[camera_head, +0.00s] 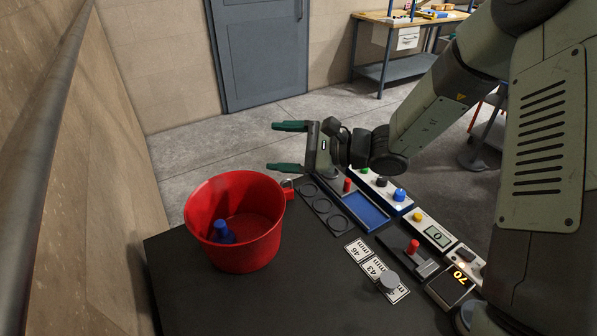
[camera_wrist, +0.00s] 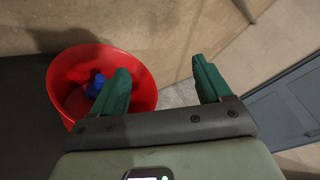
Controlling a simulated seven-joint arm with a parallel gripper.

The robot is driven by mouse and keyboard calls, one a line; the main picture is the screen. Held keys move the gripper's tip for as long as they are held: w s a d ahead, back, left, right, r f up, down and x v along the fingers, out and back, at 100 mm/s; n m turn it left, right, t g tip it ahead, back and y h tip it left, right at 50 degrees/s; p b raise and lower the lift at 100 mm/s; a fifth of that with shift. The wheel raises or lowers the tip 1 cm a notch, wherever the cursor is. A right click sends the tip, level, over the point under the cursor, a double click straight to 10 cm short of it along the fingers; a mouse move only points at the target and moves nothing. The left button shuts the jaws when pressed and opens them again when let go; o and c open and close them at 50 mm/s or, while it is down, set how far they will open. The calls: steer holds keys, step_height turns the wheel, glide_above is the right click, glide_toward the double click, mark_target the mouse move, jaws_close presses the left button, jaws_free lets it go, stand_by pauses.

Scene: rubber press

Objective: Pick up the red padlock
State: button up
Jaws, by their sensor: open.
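The red padlock (camera_head: 289,191) shows in the head view, small, with a grey shackle, right against or just beside the right side of the red bucket's rim. I cannot tell whether it hangs on the bucket or stands behind it. My gripper (camera_head: 289,147) is open and empty, its green fingers pointing left, above and beyond the padlock. In the wrist view my gripper (camera_wrist: 162,84) shows its two fingers well apart with nothing between them. The padlock is not visible in the wrist view; the left finger and gripper body cover part of that area.
The red bucket (camera_head: 202,197) stands on the dark table (camera_head: 240,305) with a blue object (camera_head: 222,233) inside. The table's front left is clear.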

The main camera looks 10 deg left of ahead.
mark_target(286, 189)
steer(key=w+f+m+t+h, duration=0.1)
steer(key=w+f+m+t, duration=0.2)
steer(key=f, duration=0.5)
steer(key=w+f+m+t+h, duration=0.1)
steer(key=w+f+m+t, duration=0.2)
steer(key=f+m+t, duration=0.2)
steer(key=w+f+m+t+h, duration=0.1)
steer(key=w+f+m+t, duration=0.3)
steer(key=f+m, duration=0.5)
step_height(286, 189, down, 3)
steer(key=shift+f+h, duration=0.15)
steer(key=shift+h, duration=0.15)
steer(key=shift+w+a+f, duration=0.15)
steer(key=shift+a+f, duration=0.05)
steer(key=shift+f, duration=0.05)
steer(key=shift+x, duration=3.55)
steer(key=shift+d+r, duration=0.1)
steer(key=c, duration=1.1)
steer(key=shift+o, duration=0.2)
steer(key=shift+r, duration=0.1)
